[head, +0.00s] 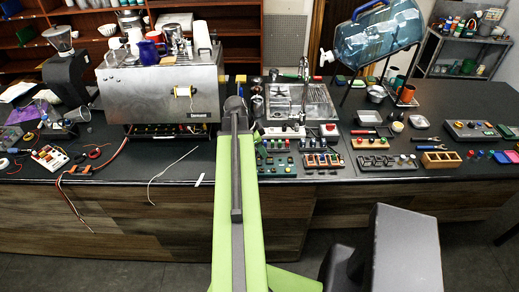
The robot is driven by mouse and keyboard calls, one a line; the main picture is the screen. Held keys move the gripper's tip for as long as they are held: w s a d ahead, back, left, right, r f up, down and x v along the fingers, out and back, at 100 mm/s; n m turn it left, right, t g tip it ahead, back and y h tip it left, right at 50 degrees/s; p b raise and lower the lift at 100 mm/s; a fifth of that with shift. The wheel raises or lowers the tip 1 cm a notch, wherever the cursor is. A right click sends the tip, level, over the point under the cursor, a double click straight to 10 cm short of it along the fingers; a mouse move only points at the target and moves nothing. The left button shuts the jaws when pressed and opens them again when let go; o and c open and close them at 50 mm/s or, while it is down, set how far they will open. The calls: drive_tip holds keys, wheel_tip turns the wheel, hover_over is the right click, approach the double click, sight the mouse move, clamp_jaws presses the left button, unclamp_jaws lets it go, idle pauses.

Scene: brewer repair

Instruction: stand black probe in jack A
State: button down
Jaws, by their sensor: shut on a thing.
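I cannot make out the black probe or tell which socket is jack A. At the left, a pale board (50,157) with red parts lies on the counter.
A steel espresso machine (160,92) stands behind my arm, left of a sink (300,102). Several small boards, including a green one (276,165), crowd the counter right of my arm. A pale wire (170,172) lies left of it, where the counter is mostly clear.

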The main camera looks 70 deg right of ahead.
sight(262, 158)
drive_tip(key=shift+f+b, duration=2.3)
drive_tip(key=shift+f, duration=0.25)
drive_tip(key=shift+f+b, duration=0.8)
drive_tip(key=c, duration=1.3)
unclamp_jaws()
drive_tip(key=shift+a, duration=0.1)
drive_tip(key=shift+c, duration=0.2)
drive_tip(key=p+v, duration=1.6)
drive_tip(key=v, duration=0.1)
drive_tip(key=shift+r, duration=0.2)
drive_tip(key=shift+w, duration=0.1)
